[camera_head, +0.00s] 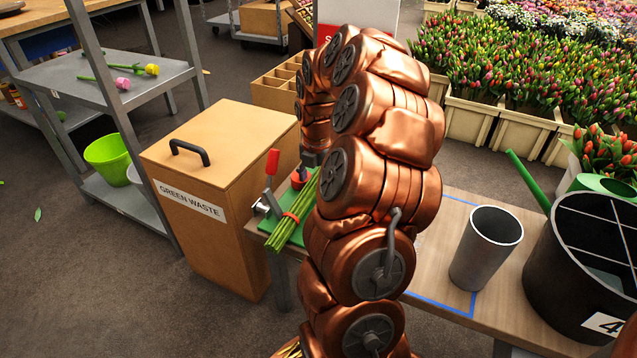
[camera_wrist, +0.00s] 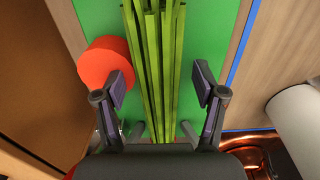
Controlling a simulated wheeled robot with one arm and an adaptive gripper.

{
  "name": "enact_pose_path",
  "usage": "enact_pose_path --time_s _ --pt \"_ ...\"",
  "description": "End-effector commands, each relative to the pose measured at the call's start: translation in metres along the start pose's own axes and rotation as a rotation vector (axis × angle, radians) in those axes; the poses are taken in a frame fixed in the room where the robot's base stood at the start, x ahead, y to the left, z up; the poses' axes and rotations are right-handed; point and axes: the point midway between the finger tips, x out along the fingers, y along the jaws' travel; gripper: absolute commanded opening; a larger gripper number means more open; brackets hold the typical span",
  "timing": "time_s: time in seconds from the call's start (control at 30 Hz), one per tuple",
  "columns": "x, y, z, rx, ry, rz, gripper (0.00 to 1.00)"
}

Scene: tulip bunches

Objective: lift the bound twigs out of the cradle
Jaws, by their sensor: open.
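The bound twigs (camera_head: 305,202) are a bundle of long green stems with a red band, lying over a green board (camera_head: 285,228) at the table's left end. In the wrist view the twigs (camera_wrist: 155,50) run up the middle over the green board (camera_wrist: 212,25). My gripper (camera_wrist: 160,86) is open, with one finger on each side of the twigs and a gap on both sides. Thin grey pieces flank the stems low in that view; I cannot tell whether they belong to the cradle. My arm hides part of the bundle in the head view.
A red-handled lever (camera_head: 272,163) stands beside the twigs. A red round knob (camera_wrist: 105,62) is close to my left finger. A green waste bin (camera_head: 215,165) stands left of the table. A grey metal cup (camera_head: 485,250) and a black bucket (camera_head: 560,285) are to the right.

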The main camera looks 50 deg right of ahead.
Motion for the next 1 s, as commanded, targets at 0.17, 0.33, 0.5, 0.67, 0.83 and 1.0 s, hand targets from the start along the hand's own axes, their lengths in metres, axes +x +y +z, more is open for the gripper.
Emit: enact_pose_path --time_s 0.17,0.33,0.5,0.67,0.83,1.0 --pt "-0.0009 0.0003 0.0004 0.000 -0.001 0.001 0.70" --pt "-0.0009 0.0004 0.0005 0.000 -0.001 0.001 0.52" --pt "-0.0010 0.0005 0.0005 0.001 -0.002 0.001 0.35" --pt "-0.0009 0.0005 0.0005 0.001 -0.001 0.001 0.18" --pt "-0.0007 0.0005 0.0005 0.001 -0.001 0.001 0.00" --pt "-0.0007 0.0004 0.0005 0.001 -0.001 0.001 0.00"
